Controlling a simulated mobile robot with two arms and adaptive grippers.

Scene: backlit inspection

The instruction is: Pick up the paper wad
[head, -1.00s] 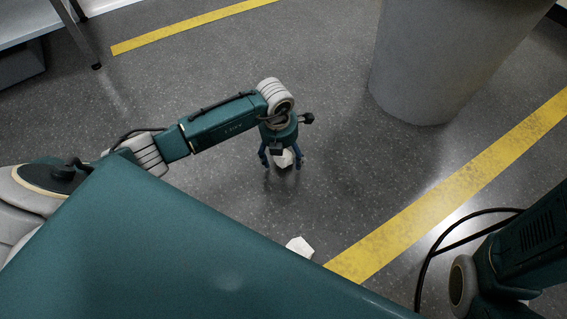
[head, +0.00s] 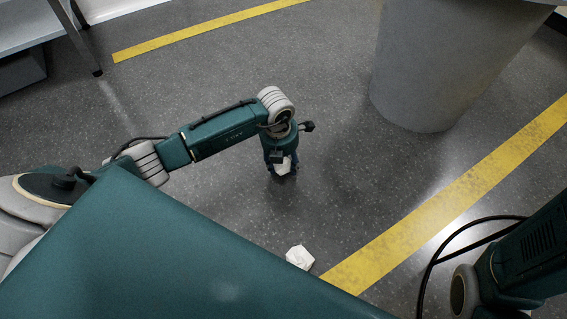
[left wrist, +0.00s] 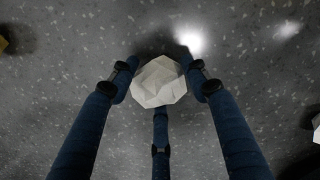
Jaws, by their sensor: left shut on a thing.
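A white, faceted paper wad (head: 283,168) is between the fingers of my left gripper (head: 281,169) in the head view, at floor level. In the left wrist view the wad (left wrist: 159,82) sits between the blue fingers of the left gripper (left wrist: 160,88), which are shut on it. Part of the wad is hidden by the fingers. A second white paper wad (head: 300,257) lies on the floor nearer to me, beside the edge of my teal body. My right arm shows at the lower right, but its gripper is out of view.
A large grey cylindrical bin (head: 425,75) stands at the upper right. A yellow floor line (head: 450,205) runs diagonally at the right, another (head: 205,31) at the top. A metal shelf (head: 30,25) stands at upper left.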

